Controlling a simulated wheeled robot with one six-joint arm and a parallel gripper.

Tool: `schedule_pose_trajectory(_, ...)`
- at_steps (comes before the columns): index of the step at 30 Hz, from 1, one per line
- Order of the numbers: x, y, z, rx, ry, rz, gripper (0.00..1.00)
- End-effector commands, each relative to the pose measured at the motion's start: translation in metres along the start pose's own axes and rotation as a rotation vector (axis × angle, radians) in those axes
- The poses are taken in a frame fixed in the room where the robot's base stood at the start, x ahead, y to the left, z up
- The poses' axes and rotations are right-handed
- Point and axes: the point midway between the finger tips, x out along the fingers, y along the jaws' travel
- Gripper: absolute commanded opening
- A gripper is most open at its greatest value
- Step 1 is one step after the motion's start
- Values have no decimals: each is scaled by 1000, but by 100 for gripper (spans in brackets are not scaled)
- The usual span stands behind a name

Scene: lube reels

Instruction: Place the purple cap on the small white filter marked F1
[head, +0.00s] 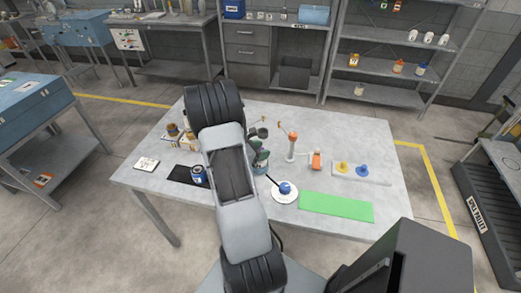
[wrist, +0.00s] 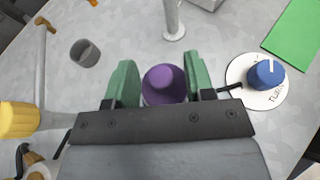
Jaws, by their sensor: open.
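The purple cap (wrist: 164,85) sits between the two green fingers of my gripper (wrist: 163,80) in the wrist view. The fingers are open, one on each side of the cap, with little room between; I cannot tell whether either touches it. What lies under the cap is mostly hidden. In the head view my gripper (head: 261,160) is low over the middle of the table, and I cannot make out the cap there. I cannot identify a small white filter marked F1 in either view.
On the table (head: 380,205), a blue knob (head: 285,188) on a white disc is right of my gripper. A white post with an orange top (head: 292,147) and a grey cup (wrist: 85,53) stand beyond it. A green mat (head: 336,206) lies at the front right.

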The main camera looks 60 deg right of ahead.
Motion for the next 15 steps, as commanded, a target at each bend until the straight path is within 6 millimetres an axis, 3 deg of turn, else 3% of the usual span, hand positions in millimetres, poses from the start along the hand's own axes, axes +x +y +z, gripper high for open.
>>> schedule_pose_trajectory(15, -89, 1, 0, 1, -2, 4, 49)
